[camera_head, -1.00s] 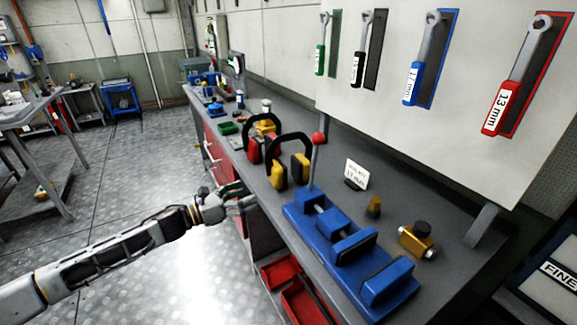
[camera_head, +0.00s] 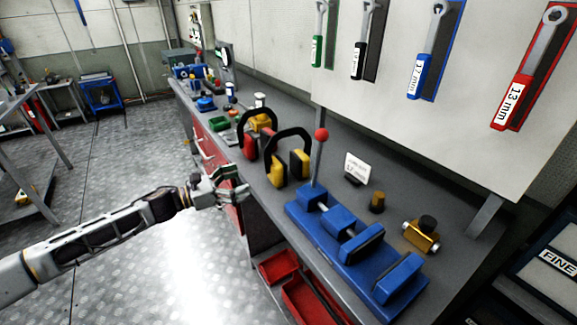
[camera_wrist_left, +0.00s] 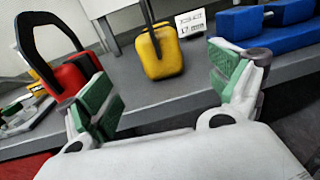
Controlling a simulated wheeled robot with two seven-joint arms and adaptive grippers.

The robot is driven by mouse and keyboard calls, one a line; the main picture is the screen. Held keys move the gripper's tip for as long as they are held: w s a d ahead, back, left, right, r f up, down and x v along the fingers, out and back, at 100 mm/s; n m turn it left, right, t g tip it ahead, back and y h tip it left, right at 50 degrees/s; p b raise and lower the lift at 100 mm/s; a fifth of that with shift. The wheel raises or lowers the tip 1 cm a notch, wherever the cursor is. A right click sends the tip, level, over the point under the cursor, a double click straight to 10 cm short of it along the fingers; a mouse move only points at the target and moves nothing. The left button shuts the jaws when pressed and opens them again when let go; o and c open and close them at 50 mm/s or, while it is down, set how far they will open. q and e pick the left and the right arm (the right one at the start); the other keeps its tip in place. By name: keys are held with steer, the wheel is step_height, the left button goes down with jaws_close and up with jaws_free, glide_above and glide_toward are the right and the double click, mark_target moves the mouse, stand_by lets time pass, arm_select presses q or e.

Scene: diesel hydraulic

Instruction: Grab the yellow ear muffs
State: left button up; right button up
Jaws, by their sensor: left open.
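The yellow ear muffs (camera_head: 278,172) stand upright on the workbench, with two yellow cups and a black headband arching over them. One yellow cup shows in the left wrist view (camera_wrist_left: 161,52), ahead of the gap between my fingers; the other cup is not clear there. My left gripper (camera_head: 234,185) is open and empty at the bench's front edge, just left of the yellow ear muffs. Its green-padded fingers stand wide apart in the left wrist view (camera_wrist_left: 165,97). Red ear muffs (camera_head: 250,148) stand right behind the yellow ones. My right gripper is not in view.
The blue vise (camera_head: 342,236) with a red-knobbed lever sits to the right on the grey workbench (camera_head: 300,245). A small white sign (camera_head: 357,167) stands behind it. Red drawers (camera_head: 280,267) are below the bench edge. Wrenches hang on the wall panel.

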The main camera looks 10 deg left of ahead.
mark_target(270, 171)
arm_select(q)
steer(key=shift+w, duration=0.1)
steer(key=shift+p+x, duration=0.3)
steer(key=shift+x, duration=2.8)
steer(key=shift+w+d, duration=0.45)
steer(key=shift+d, duration=0.15)
steer(key=shift+w+d+p, duration=0.25)
steer(key=shift+d+p, duration=0.05)
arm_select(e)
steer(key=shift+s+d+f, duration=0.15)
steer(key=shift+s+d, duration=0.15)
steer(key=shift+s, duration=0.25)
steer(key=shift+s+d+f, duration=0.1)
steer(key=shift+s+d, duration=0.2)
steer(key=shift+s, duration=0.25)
arm_select(q)
steer(key=shift+w+d, duration=0.1)
